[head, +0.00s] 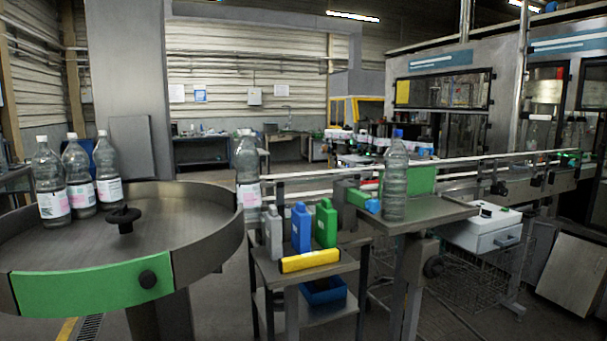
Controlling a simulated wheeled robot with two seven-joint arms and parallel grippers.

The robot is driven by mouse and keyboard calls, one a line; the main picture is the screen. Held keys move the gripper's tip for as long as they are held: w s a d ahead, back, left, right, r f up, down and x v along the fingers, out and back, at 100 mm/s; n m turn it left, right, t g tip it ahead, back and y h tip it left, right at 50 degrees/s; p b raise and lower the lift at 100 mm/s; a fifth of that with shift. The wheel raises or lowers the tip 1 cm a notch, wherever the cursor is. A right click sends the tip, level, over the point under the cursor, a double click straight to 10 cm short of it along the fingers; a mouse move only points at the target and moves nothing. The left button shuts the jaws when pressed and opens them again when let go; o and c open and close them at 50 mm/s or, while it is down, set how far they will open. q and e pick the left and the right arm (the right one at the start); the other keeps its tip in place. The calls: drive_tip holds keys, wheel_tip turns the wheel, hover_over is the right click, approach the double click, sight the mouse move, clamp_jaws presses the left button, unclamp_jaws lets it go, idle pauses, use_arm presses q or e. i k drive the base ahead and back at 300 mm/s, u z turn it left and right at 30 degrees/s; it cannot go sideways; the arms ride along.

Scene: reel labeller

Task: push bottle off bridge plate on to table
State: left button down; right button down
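A clear bottle with a white and pink label (247,170) stands upright at the right edge of the round metal table (165,225). Its base is close to the rim, and I cannot tell whether it rests on a bridge plate there; no such plate shows clearly. Three similar labelled bottles stand upright at the left of the round table, one of them here (50,180). A blue-capped bottle without a visible label (396,180) stands on a flat grey plate (445,212) further right. Neither of my grippers is in view.
The round table has a raised rim, a green front panel (95,287) and a black knob (123,218). A small stand holds grey, blue (301,228) and green (326,223) jugs and a yellow tool (310,261). Conveyor rails (330,172) run behind. The table's middle right is clear.

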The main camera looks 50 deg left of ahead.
sight(245, 157)
drive_tip(key=i, duration=0.55)
drive_tip(key=u, duration=2.5)
